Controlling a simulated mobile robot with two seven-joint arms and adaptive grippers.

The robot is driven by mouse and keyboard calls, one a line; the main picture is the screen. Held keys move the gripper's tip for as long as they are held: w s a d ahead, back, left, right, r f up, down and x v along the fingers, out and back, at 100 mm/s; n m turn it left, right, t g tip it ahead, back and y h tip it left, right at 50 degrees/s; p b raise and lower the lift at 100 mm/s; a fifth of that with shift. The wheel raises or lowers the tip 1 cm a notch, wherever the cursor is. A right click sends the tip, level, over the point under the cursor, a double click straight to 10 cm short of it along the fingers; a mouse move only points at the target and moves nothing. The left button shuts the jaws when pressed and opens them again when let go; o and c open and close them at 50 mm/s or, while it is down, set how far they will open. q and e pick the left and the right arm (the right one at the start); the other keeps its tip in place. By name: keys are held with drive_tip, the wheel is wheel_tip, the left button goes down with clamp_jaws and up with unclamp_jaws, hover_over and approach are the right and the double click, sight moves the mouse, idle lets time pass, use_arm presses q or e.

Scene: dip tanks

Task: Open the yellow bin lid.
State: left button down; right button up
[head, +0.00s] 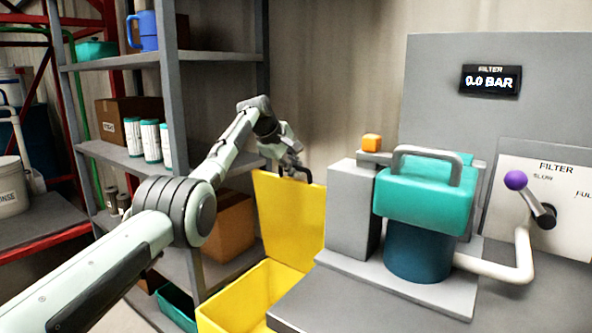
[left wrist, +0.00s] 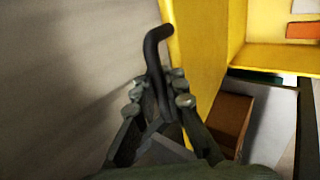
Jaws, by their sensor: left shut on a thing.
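The yellow bin (head: 240,297) stands on the floor between the shelf rack and the grey bench. Its yellow lid (head: 285,215) stands raised, about upright, at the back of the bin, and the bin's mouth is uncovered. A dark curved handle (left wrist: 153,50) sticks out at the lid's edge. My left gripper (head: 290,170) is at the top edge of the lid, shut on this handle; in the left wrist view the fingers (left wrist: 160,92) close around it. The yellow lid (left wrist: 198,50) also shows beside the fingers there. My right gripper is in neither view.
The grey shelf rack (head: 172,95) with boxes and white-and-teal canisters stands close to my left arm. The grey bench (head: 345,305) with the teal filter unit (head: 425,195) is to the right of the bin. A wall is behind the lid.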

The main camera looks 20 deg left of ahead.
use_arm(q)
drive_tip(key=shift+a+r, duration=0.1)
drive_tip(key=shift+r, duration=0.1)
drive_tip(key=c, duration=1.6)
unclamp_jaws()
drive_tip(key=shift+s+f, duration=0.1)
drive_tip(key=v, duration=1.2)
